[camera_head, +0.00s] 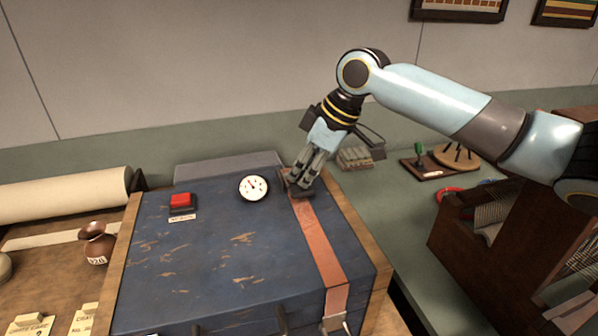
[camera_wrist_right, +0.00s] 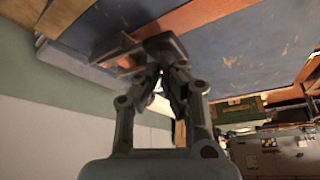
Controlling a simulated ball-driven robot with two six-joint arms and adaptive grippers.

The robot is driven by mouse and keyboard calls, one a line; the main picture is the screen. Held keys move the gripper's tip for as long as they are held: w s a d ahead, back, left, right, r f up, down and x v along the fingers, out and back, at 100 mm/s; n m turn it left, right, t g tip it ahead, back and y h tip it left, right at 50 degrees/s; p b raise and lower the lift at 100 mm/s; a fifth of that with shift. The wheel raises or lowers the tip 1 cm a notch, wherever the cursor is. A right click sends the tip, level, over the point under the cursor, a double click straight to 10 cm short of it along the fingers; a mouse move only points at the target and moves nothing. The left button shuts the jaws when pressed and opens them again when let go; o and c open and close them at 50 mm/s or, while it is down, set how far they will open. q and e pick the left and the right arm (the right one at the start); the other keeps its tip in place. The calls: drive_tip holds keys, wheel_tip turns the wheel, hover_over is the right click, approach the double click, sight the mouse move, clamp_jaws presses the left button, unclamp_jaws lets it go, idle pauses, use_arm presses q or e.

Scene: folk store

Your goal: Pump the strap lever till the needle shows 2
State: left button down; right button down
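A blue chest (camera_head: 215,255) with wooden edges carries a rust-red strap (camera_head: 321,244) down its right side. The dark strap lever (camera_head: 298,191) is at the strap's far end; it also shows in the wrist view (camera_wrist_right: 163,44). My right gripper (camera_head: 303,184) reaches down onto the lever, its fingers close together around it; the fingertips hide part of the lever. It also shows in the wrist view (camera_wrist_right: 162,70). A round white gauge (camera_head: 253,187) is left of the lever. Its small needle seems to point up-left; the numbers are too small to read. My left gripper is not in view.
A red button (camera_head: 181,201) on a dark base sits on the chest's left side. A wooden loom-like frame (camera_head: 480,235) stands at the right. A green counter strip behind it holds small items.

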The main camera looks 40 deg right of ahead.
wheel_tip(320, 180, up, 5)
drive_tip(key=p, duration=0.5)
drive_tip(key=shift+r+p, duration=0.3)
drive_tip(key=shift+r, duration=1.7)
drive_tip(key=shift+a, duration=0.1)
